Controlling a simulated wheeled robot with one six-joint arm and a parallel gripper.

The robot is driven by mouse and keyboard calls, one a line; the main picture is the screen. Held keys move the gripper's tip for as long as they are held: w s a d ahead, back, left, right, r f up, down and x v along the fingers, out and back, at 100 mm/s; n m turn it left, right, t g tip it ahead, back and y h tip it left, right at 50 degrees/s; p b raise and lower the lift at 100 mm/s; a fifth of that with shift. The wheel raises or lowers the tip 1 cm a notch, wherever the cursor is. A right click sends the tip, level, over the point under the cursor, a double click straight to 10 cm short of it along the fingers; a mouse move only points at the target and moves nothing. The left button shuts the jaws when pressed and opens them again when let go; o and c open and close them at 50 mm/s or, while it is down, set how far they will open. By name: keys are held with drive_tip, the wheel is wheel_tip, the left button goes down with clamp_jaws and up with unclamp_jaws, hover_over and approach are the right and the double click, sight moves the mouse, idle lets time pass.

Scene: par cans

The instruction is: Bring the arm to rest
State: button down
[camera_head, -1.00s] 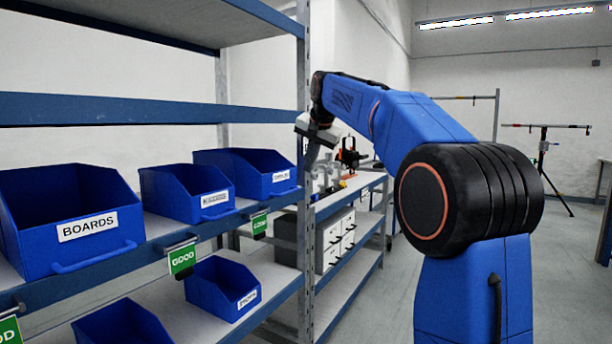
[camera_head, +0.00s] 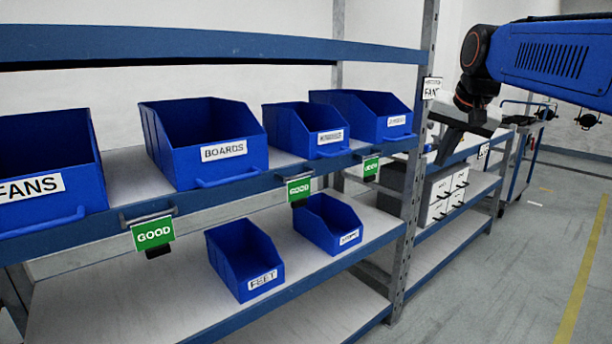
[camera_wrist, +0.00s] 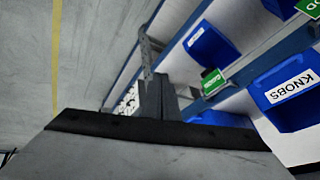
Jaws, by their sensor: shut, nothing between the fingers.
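My arm reaches in from the right edge in the head view, its blue link level near the top. My gripper (camera_head: 447,146) hangs below the black wrist, in front of the shelf post's right side, with its fingers pointing down. In the wrist view my gripper (camera_wrist: 157,95) shows its grey fingers together, past the dark edge of its body. It is shut and I see nothing held in it. In the head view the fingertips overlap the shelving behind, and I cannot tell the gap between them.
A blue-edged shelf rack (camera_head: 300,179) fills the left, with blue bins such as BOARDS (camera_head: 225,152), FANS (camera_head: 30,188) and FEET (camera_head: 262,281). Its grey upright (camera_head: 409,220) stands near my gripper. White drawers (camera_head: 437,199) sit behind. Open floor (camera_head: 520,290) lies at right.

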drive_tip(key=s+a+f+n, duration=0.1)
drive_tip(key=s+f+n, duration=0.1)
drive_tip(key=s+f, duration=1.2)
drive_tip(key=s+a+f+n+g, duration=0.1)
drive_tip(key=s+a+f+n, duration=0.1)
drive_tip(key=s+f, duration=1.2)
drive_tip(key=shift+s+f+n, duration=0.15)
drive_tip(key=shift+s+n, duration=0.4)
drive_tip(key=shift+n, duration=0.25)
